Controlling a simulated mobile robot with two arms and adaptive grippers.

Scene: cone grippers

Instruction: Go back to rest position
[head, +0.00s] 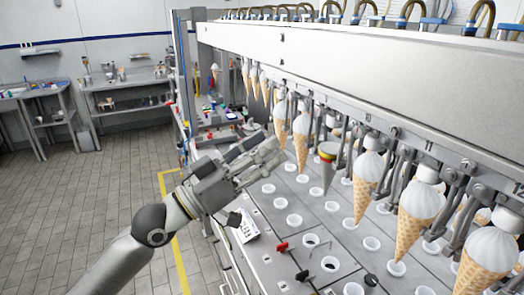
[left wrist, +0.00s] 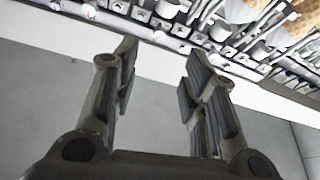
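My left gripper (head: 262,158) reaches in from the left in the head view, over the left edge of the machine's white deck. In the left wrist view its two fingers (left wrist: 158,82) are spread apart with nothing between them. Several ice cream cones with white tops, such as one cone (head: 367,186), hang in a row along the machine. My right gripper is in neither view.
The machine's long white beam (head: 360,75) runs above the cones. Steel tables (head: 125,95) stand at the back left. The tiled floor at left is clear.

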